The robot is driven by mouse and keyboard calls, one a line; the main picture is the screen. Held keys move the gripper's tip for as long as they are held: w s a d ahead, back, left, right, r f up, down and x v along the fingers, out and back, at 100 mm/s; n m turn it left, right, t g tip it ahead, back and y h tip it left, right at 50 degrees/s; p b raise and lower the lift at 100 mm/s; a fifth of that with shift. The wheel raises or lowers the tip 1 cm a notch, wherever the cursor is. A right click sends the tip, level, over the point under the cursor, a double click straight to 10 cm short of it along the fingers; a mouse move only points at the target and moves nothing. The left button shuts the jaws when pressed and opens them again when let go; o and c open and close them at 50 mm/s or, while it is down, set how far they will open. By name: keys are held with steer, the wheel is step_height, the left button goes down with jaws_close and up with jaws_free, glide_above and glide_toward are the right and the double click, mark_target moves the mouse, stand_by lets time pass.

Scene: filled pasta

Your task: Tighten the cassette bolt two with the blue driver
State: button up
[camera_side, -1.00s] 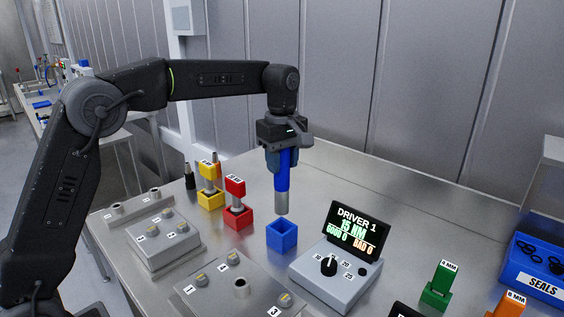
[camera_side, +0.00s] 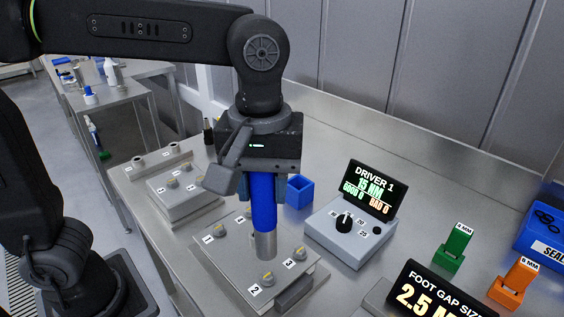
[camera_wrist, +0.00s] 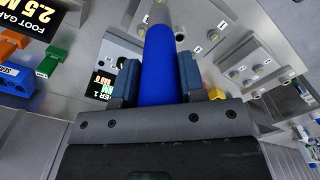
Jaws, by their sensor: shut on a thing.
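My gripper (camera_side: 262,190) is shut on the blue driver (camera_side: 264,208), which hangs upright with its grey socket end down. In the wrist view the blue driver (camera_wrist: 160,65) sits between both jaws. The cassette plate (camera_side: 225,262) lies below, with numbered bolts on it. Bolt two (camera_side: 267,278), by the label 2, is at the plate's front. The driver's grey tip shows just behind bolt two in the picture, apart from it. The tip's height over the plate is hard to tell. The driver hides the plate's middle.
The driver box (camera_side: 350,230) reads DRIVER 1, 15 NM, good 0, bad 0. The empty blue holder (camera_side: 300,192) stands behind the plate. Another bolted block (camera_side: 180,200) is at left. Green (camera_side: 455,248) and orange (camera_side: 514,284) gauges and a foot gap display (camera_side: 430,292) stand at right.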

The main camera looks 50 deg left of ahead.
mark_target(265, 224)
steer(key=shift+f, duration=0.1)
stand_by(0.3)
steer(key=shift+f, duration=3.6)
stand_by(0.7)
steer(key=shift+r, duration=0.1)
